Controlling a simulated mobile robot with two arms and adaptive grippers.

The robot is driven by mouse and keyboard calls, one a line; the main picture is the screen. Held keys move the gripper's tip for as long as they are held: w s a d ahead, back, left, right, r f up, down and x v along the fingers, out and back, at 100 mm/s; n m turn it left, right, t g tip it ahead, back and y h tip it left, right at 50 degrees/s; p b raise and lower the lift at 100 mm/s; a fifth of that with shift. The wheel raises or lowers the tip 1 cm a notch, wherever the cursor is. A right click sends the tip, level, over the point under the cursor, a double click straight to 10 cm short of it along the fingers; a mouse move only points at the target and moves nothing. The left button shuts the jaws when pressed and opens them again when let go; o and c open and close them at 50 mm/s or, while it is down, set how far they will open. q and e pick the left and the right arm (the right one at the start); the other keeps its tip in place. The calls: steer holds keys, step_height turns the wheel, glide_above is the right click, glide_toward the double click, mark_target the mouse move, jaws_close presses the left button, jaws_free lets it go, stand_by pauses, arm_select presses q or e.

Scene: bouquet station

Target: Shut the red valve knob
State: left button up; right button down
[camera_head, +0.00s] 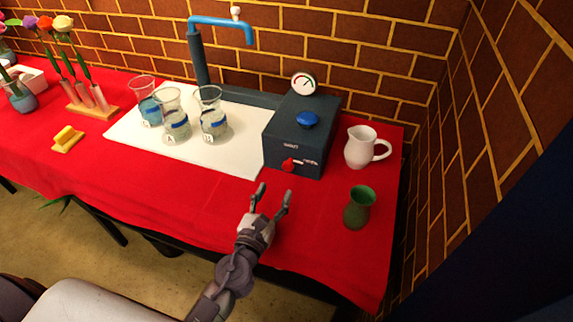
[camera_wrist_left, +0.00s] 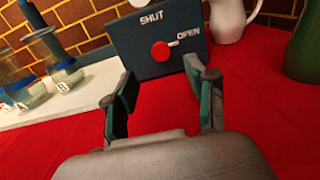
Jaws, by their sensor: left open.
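The red valve knob (camera_head: 288,165) is on the front face of a dark box (camera_head: 277,142) with a blue button (camera_head: 308,119) and a round gauge on top. In the left wrist view the red knob (camera_wrist_left: 161,51) shows clearly, its pointer toward the word OPEN at right; the word SHUT is above it. My left gripper (camera_head: 271,194) is open and empty, in front of the box and apart from the knob. In the left wrist view its two fingers (camera_wrist_left: 160,95) spread below the knob. My right gripper is not in view.
A white pitcher (camera_head: 361,150) stands right of the box, and a green vase (camera_head: 358,208) stands nearer at right. Several labelled glass beakers (camera_head: 213,122) stand on a white mat (camera_head: 232,152) at left. Red cloth between gripper and box is clear. A brick wall is behind.

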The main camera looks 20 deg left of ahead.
mark_target(287, 168)
arm_select(q)
steer(key=w, duration=0.8)
steer(key=shift+w+d+p, duration=0.1)
steer(key=shift+d+p, duration=0.05)
steer(key=shift+p, duration=0.15)
steer(key=shift+w, duration=0.65)
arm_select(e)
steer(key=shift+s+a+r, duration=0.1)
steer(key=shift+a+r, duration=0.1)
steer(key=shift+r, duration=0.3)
arm_select(q)
steer(key=shift+c, duration=0.6)
jaws_close()
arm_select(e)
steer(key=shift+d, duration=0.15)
